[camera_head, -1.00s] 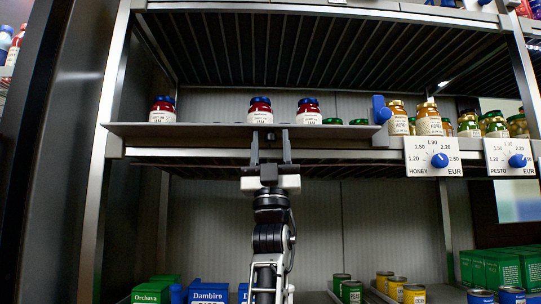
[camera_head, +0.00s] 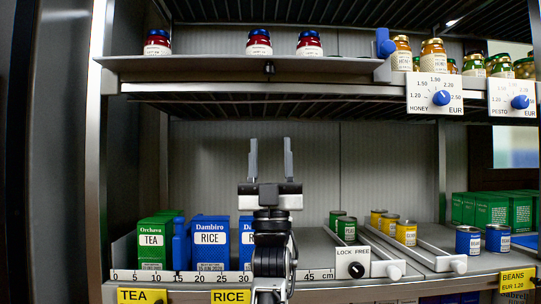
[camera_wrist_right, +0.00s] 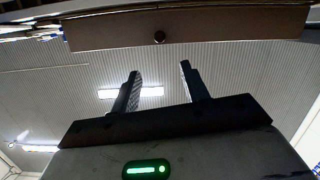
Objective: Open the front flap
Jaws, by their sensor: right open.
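The front flap (camera_head: 190,70) is a long grey panel along the front of the upper shelf, below a row of red jars with blue lids (camera_head: 259,43). A small dark knob (camera_head: 268,68) sits at its middle. I cannot tell its exact tilt. The flap also shows in the right wrist view (camera_wrist_right: 220,27), with the knob (camera_wrist_right: 160,37) above and beyond the fingers. My right gripper (camera_head: 270,144) is open and empty, fingers pointing up, below the flap and apart from it. My left gripper is not in view.
A blue block (camera_head: 384,43) stands at the flap's right end, near the honey price dial (camera_head: 434,94). The lower shelf holds tea boxes (camera_head: 152,239), rice boxes (camera_head: 210,240) and cans (camera_head: 405,232). A ruler strip (camera_head: 200,277) runs along its front. Space between the shelves is free around my gripper.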

